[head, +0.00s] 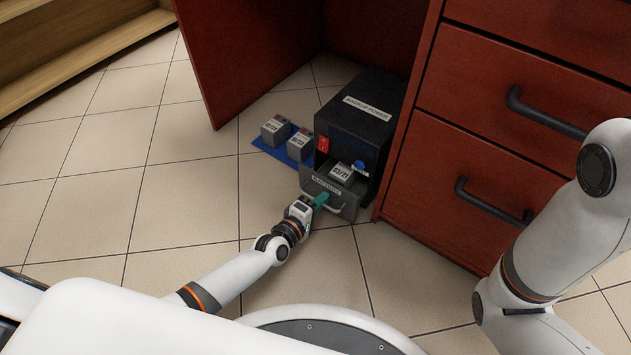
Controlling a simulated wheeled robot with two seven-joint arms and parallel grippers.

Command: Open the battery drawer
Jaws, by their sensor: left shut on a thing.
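The black backup power unit (366,118) stands on the floor under the red desk. Its grey battery drawer (349,207) is pulled partly out at the bottom, and a grey battery (341,173) shows inside. My left gripper (319,200), with green fingers, is at the drawer's front and is shut on the drawer handle (334,208). The gripper hides part of the handle. My right arm is in view at the right, but its gripper is outside the picture.
Two grey batteries, one on the left (275,130) and one on the right (299,145), sit on a blue mat (268,148) left of the unit. A red switch (324,144) is on the unit's front. Red desk drawers (480,150) stand close on the right. The tiled floor at left is clear.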

